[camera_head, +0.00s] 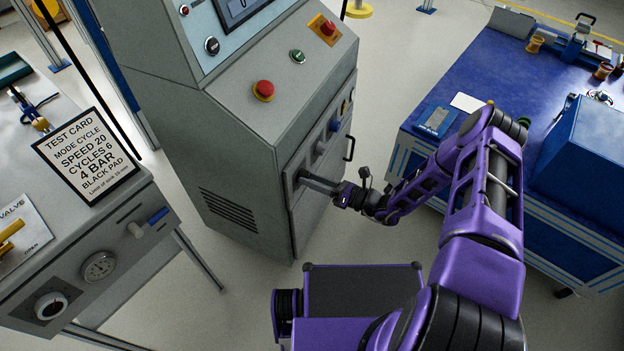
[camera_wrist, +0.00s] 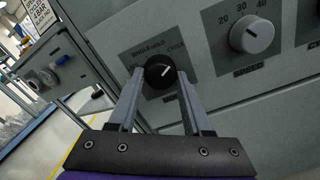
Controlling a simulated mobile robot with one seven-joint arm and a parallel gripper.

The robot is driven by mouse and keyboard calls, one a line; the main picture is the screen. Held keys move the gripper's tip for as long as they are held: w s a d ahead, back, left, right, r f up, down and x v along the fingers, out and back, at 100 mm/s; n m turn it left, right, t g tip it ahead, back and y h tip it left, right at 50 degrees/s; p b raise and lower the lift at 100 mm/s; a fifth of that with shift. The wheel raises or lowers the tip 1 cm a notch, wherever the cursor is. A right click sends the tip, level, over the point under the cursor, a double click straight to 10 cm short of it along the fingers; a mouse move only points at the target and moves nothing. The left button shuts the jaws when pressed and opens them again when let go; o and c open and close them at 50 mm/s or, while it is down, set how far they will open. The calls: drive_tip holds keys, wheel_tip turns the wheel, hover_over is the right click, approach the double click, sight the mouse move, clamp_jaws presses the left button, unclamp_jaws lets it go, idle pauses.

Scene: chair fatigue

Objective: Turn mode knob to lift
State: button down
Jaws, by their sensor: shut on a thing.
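The mode knob (camera_wrist: 160,72) is black with a white pointer line and sits on the grey front panel of the cabinet. In the wrist view the pointer line aims up and to the right. Small lettering around it is partly legible, with "HOLD" above and "CYCLE" at the upper right; any "LIFT" mark is not readable. My gripper (camera_wrist: 160,85) is shut on the knob, one finger on each side. In the head view my gripper (camera_head: 303,178) reaches the lower front panel, and the knob is hidden there.
A grey speed knob (camera_wrist: 251,34) is close on the right of the mode knob. A red button (camera_head: 263,90) and a green button (camera_head: 297,56) are on the cabinet's sloped top. A test card (camera_head: 86,156) stands on the left bench. A blue-topped workbench (camera_head: 470,80) is on the right.

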drive_tip(key=shift+n, duration=0.4)
drive_tip(key=n+p, duration=0.1)
drive_tip(key=n, duration=1.6)
drive_tip(key=shift+w+d+r, duration=0.1)
drive_tip(key=n+p, duration=0.1)
drive_tip(key=n, duration=0.5)
idle(0.4)
drive_tip(key=shift+c, duration=1.7)
unclamp_jaws()
